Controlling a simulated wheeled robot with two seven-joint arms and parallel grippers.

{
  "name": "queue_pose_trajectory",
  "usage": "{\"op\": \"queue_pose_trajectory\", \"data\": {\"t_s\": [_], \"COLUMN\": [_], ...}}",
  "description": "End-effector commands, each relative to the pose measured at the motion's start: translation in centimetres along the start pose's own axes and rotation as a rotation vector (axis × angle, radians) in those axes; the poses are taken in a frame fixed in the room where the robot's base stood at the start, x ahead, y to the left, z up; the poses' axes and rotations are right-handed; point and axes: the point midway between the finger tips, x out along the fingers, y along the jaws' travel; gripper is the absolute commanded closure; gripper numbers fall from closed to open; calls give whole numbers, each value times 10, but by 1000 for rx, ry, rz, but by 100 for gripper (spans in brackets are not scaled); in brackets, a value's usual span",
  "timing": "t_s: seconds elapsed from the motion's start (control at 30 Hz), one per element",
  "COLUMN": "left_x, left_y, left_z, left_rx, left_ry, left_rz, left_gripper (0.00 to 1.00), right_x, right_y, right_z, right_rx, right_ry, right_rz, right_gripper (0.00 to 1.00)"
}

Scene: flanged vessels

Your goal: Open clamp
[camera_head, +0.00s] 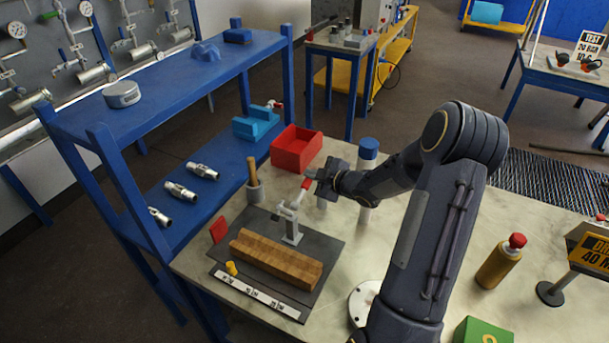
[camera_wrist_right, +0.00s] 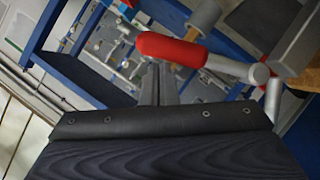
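The clamp (camera_head: 291,222) is a grey metal toggle clamp standing on a dark base plate (camera_head: 322,247), behind a long wooden block (camera_head: 275,259). Its lever slants up to a red handle (camera_head: 307,184). My right gripper (camera_head: 316,178) is at the red handle, reaching in from the right. My left gripper is in neither view.
A red bin (camera_head: 296,147) and a cup with a wooden-handled tool (camera_head: 254,182) stand behind the plate. A blue-capped cylinder (camera_head: 368,160) stands close by my right forearm. A blue shelf (camera_head: 170,90) borders the bench on the left. A yellow red-capped bottle (camera_head: 500,262) stands at right.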

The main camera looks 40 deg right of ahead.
Motion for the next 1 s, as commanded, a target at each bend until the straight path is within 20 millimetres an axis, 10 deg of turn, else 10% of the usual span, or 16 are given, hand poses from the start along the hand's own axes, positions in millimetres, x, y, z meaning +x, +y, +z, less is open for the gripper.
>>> {"op": "queue_pose_trajectory", "data": {"t_s": [1.0], "left_x": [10], "left_y": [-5], "left_z": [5], "left_rx": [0], "left_ry": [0], "left_rz": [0], "left_gripper": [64], "right_x": [7], "right_y": [-2], "right_z": [16], "right_rx": [-2], "right_ry": [-1], "right_rz": [2], "right_gripper": [100]}}
